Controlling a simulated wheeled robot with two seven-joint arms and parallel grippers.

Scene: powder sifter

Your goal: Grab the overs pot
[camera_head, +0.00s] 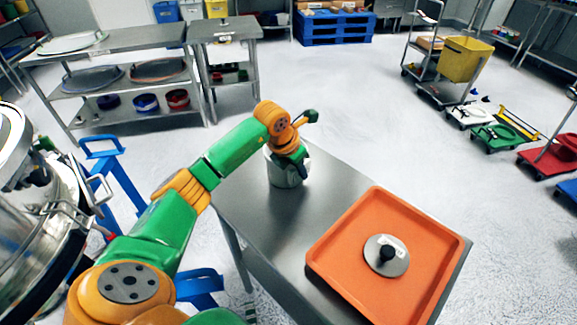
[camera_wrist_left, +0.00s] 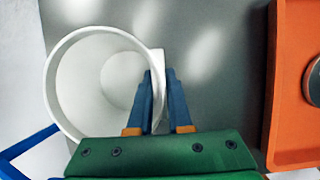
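The overs pot (camera_head: 288,172), a white open-topped cylinder, stands upright on the steel table. In the left wrist view the pot (camera_wrist_left: 85,80) shows its round mouth and empty-looking inside, with a white handle on its right side. My left gripper (camera_head: 301,168) is over the pot's right side, pointing down. In the left wrist view the blue fingers of my left gripper (camera_wrist_left: 160,75) lie on either side of the handle, with little gap, and look shut on it. The left finger overlaps the pot's rim in the picture. My right gripper is not in view.
An orange tray (camera_head: 345,262) with a round metal lid (camera_head: 400,264) with a black knob lies on the table's right part. A metal machine (camera_head: 35,215) and blue steps (camera_head: 105,150) are at the left. Bare steel table (camera_head: 258,222) lies around the pot.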

